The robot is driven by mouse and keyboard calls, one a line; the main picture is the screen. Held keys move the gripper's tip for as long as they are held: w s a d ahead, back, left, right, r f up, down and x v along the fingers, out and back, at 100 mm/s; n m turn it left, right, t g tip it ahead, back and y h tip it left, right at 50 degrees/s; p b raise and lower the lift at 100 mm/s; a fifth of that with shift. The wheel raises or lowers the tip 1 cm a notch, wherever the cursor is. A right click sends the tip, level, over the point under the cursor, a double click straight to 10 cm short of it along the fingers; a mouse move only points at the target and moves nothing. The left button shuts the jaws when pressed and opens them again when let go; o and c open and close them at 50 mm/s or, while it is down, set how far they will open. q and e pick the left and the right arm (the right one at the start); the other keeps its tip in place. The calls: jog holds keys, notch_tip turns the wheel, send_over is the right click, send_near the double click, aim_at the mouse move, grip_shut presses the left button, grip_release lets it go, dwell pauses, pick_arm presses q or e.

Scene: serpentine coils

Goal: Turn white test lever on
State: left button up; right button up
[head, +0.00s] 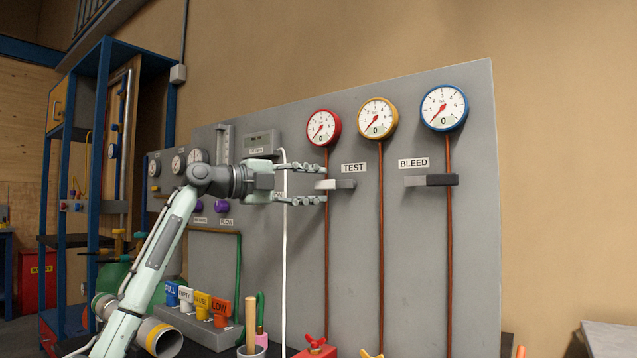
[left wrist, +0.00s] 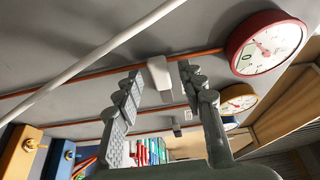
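The white test lever (head: 335,184) sticks out sideways from the grey panel beside the TEST label (head: 353,168), crossing a copper pipe below the red-rimmed gauge. It has a pale end at left and a greyer part at right. My left gripper (head: 320,184) is open, with one finger above and one below the lever's pale end. In the left wrist view the lever (left wrist: 160,78) shows as a white block between the spread fingertips, with gaps on both sides; I see no clear contact. My right gripper is in neither view.
Red (head: 323,128), yellow (head: 377,118) and blue (head: 444,107) gauges are above. A white hose (head: 284,240) hangs behind my left gripper. Coloured tags (head: 202,305) and red (head: 316,347) and yellow valves stand below.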

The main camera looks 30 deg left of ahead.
pick_arm(q)
jog(key=shift+w+d, duration=0.3)
jog(key=shift+w, duration=0.25)
jog(key=shift+c, duration=0.2)
grip_shut()
